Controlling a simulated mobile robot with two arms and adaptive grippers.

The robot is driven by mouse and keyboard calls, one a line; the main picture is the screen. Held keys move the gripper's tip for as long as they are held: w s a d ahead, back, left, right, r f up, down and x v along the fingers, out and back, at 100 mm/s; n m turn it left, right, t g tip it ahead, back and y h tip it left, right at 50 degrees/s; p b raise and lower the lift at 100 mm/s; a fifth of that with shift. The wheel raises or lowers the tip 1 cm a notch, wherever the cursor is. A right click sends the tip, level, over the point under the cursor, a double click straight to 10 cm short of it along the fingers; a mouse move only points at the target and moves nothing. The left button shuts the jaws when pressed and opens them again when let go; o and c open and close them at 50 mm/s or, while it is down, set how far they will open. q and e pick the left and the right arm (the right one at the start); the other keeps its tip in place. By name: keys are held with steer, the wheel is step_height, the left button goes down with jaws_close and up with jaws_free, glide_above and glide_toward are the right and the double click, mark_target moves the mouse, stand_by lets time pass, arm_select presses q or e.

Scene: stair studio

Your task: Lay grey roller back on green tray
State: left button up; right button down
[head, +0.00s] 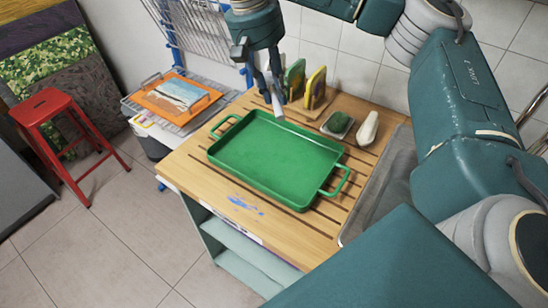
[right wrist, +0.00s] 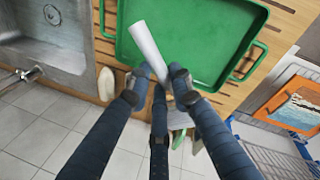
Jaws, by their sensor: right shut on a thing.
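A green tray (head: 275,150) with a handle at each end lies flat on the slatted wooden counter. It also shows in the right wrist view (right wrist: 200,35). It looks empty. My right gripper (head: 270,92) is above the tray's back edge, pointing down. It is shut on the pale grey roller (head: 277,104). In the right wrist view the roller (right wrist: 147,47) sticks out from between the fingertips (right wrist: 158,84) and overlaps the tray. Its gripped end is partly hidden by the fingers. My left gripper is not in view.
Upright sponges (head: 315,84) in a wooden holder stand behind the tray. A dish with a green scrubber (head: 338,123) and a white bottle-like thing (head: 368,129) are at the right, beside the sink (right wrist: 45,45). An orange tray (head: 176,94) is at the left. A red stool (head: 62,130) stands on the floor.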

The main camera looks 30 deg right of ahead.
steer(key=w+a+f+b+x, duration=0.1)
steer(key=a+x, duration=0.1)
steer(key=x, duration=0.7)
glide_above(278, 159)
steer(key=f, duration=0.4)
steer(key=shift+w+a+f+p, duration=0.1)
steer(key=shift+a+p, duration=0.25)
steer(key=shift+a, duration=0.05)
steer(key=x, duration=0.3)
steer(key=a+p+x, duration=0.1)
steer(key=x, duration=0.1)
steer(key=shift+w+f, duration=0.2)
steer(key=shift+w, duration=0.1)
steer(key=shift+f, duration=0.1)
steer(key=shift+f, duration=0.15)
steer(key=c, duration=1.6)
jaws_free()
steer(key=shift+o, duration=0.2)
